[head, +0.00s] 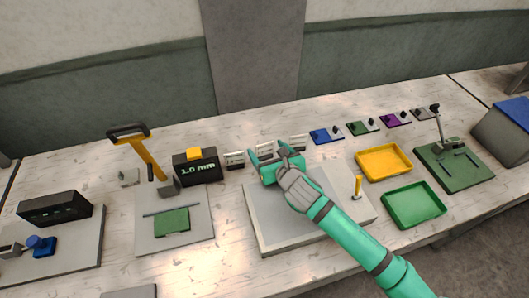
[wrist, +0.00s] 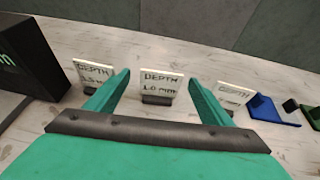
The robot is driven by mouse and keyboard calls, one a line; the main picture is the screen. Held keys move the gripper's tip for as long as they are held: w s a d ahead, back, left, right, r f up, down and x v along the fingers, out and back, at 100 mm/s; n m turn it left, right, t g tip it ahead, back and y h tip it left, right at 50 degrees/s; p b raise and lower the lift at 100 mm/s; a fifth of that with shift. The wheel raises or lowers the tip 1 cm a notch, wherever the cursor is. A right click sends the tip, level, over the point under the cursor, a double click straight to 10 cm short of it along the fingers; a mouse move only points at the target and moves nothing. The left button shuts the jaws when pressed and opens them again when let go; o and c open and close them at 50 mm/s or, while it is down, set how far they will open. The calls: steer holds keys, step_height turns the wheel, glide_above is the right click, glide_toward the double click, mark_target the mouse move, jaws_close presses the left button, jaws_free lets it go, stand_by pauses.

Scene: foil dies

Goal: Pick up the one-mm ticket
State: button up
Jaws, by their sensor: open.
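The one-mm ticket (wrist: 160,83) is a small white card marked "DEPTH 1.0 mm", upright in a dark holder, centred in the wrist view. In the head view it (head: 262,148) shows just behind my gripper (head: 268,153), partly covered. My gripper is open and empty, and in the wrist view its green fingers (wrist: 160,92) frame the ticket on left and right. I cannot tell whether the tips reach past the card. A second ticket (wrist: 92,72), its number ending in .5 mm, stands to the left. A third ticket (wrist: 232,96) stands to the right, partly hidden by the right finger.
A black display reading 1.0 mm (head: 197,168) stands left of the tickets. A blue plate (head: 325,136) lies to their right. A grey board (head: 262,222) lies under my arm. Yellow (head: 384,174) and green (head: 413,215) trays are at the right.

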steer(key=shift+x, duration=1.4)
steer(key=shift+d+f, duration=0.1)
steer(key=shift+c, duration=0.3)
steer(key=c, duration=1.1)
steer(key=shift+o, duration=0.2)
